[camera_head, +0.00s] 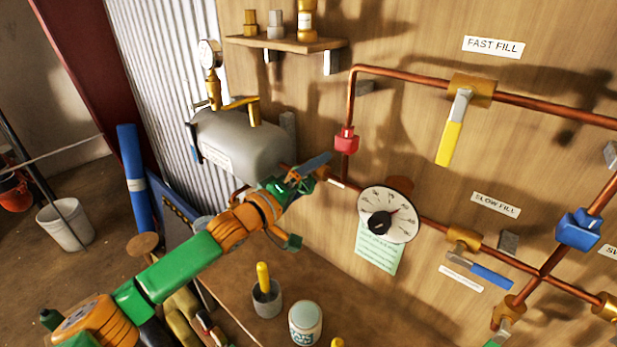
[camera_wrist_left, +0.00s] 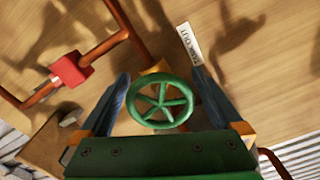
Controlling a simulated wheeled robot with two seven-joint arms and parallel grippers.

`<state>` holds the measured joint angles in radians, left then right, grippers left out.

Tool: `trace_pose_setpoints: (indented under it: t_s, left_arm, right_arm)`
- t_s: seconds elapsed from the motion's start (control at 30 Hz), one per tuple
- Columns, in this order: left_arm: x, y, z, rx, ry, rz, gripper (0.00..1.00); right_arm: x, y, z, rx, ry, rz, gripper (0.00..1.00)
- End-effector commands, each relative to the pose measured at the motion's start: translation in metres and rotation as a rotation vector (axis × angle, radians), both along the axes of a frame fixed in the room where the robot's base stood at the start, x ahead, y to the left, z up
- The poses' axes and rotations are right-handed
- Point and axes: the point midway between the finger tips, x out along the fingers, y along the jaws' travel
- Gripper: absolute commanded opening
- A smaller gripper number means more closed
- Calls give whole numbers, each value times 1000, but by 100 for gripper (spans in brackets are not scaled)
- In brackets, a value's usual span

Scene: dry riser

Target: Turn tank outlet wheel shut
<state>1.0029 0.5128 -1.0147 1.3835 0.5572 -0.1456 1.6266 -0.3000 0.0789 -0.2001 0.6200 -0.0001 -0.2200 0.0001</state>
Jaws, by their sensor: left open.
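The tank outlet wheel (camera_wrist_left: 163,103), a green spoked handwheel, shows in the left wrist view in front of a brass fitting. A white label (camera_wrist_left: 189,43) that seems to read TANK OUT is beside it. My left gripper (camera_wrist_left: 161,76) is open, with one blue finger on each side of the wheel; gaps seem to remain between fingers and rim, though contact is hard to judge. In the head view my left gripper (camera_head: 312,168) is at the pipe just right of the grey tank (camera_head: 235,142), and it largely hides the wheel there. My right gripper is not in view.
A yellow lever (camera_head: 450,140) and blue lever (camera_head: 491,277) are farther right. A cup (camera_head: 267,299) and jar (camera_head: 305,323) stand on the bench below.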

Motion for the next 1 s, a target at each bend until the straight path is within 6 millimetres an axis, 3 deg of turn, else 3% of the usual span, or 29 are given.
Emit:
trace_pose_setpoints:
  t_s: [0.5,1.0]
  left_arm:
    - [-53,39,-3,1,0,0,100]
    - [-54,41,-4,28,-9,9,100]
  right_arm:
    - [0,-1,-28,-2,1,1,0]
    - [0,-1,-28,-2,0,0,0]
